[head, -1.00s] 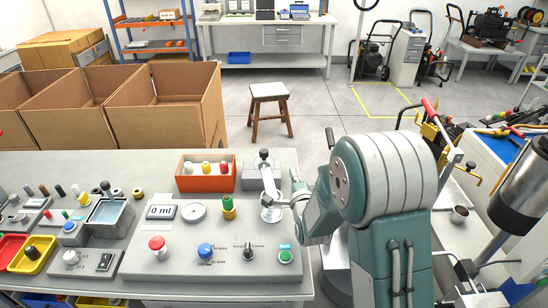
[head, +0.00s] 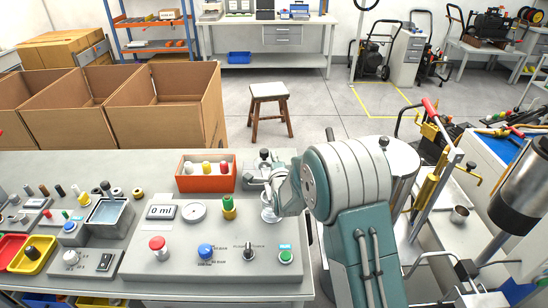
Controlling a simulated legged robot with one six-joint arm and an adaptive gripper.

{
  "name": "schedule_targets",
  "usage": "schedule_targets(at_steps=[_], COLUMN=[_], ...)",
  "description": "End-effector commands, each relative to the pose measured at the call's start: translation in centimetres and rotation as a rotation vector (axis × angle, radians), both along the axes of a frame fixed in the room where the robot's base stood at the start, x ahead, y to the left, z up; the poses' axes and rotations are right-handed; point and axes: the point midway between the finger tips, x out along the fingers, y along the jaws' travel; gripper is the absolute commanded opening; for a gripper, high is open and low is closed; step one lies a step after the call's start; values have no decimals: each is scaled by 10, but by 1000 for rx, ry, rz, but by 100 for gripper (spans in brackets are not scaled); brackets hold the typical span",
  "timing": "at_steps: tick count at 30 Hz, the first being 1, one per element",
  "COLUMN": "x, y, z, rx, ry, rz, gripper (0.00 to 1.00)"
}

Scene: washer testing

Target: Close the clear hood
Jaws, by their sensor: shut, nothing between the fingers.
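The clear hood (head: 269,211) appears as a small, see-through piece at the right end of the grey control panel (head: 180,262). My arm partly covers it, and I cannot tell its exact tilt or how far it is open. My gripper (head: 267,184) is small in the head view, just above and behind the hood, in front of the grey block with a black knob (head: 264,156). Its fingers are shut and empty. My wrist hides part of the gripper, and I cannot tell whether it touches the hood.
An orange box (head: 206,190) stands behind. Cardboard boxes (head: 168,110) lie beyond the table.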

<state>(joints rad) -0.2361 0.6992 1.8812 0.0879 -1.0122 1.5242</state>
Motion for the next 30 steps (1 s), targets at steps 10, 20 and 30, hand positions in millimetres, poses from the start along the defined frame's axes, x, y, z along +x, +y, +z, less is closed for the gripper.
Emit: schedule_targets(at_steps=[10,20,30], x=[0,0,0], y=[2,8,21], z=[0,0,0], rx=[0,0,-1], ry=[0,0,0], rz=[23,78,201], gripper=[0,0,0])
